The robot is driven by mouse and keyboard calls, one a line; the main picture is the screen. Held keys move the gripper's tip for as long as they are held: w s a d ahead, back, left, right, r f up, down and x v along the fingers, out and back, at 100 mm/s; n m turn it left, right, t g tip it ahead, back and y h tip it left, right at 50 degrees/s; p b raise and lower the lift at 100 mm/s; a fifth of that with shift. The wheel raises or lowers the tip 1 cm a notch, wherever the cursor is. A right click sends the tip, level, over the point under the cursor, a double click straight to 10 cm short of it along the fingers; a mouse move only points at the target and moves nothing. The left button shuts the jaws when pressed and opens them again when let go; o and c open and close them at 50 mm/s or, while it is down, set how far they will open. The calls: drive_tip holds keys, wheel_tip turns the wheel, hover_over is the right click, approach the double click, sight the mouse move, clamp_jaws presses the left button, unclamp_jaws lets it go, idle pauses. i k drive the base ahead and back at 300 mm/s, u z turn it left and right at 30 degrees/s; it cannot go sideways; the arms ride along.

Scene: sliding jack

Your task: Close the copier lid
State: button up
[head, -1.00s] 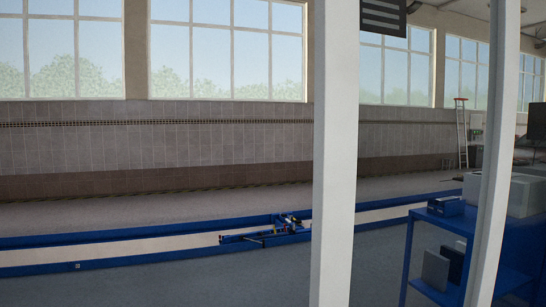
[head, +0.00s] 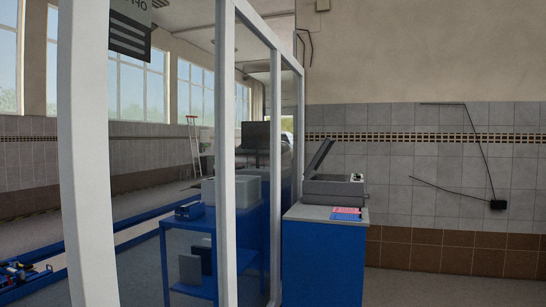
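The copier (head: 333,190) is a small grey machine on top of a blue cabinet, right of centre in the head view. Its dark lid (head: 320,158) stands open, tilted up toward the upper right from the copier's left side. Pink and blue items (head: 346,213) lie on the cabinet top in front of the copier. My gripper does not show in the head view.
A glass partition with white posts (head: 229,150) stands left of the blue cabinet (head: 323,262). Behind the glass are a blue shelf table (head: 190,226) and a grey box. The floor right of the cabinet (head: 440,290), before the tiled wall, is clear.

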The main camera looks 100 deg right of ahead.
sight(328, 142)
drive_tip(key=z, duration=1.15)
drive_tip(key=i, duration=3.55)
drive_tip(key=z, duration=2.05)
drive_tip(key=i, duration=4.35)
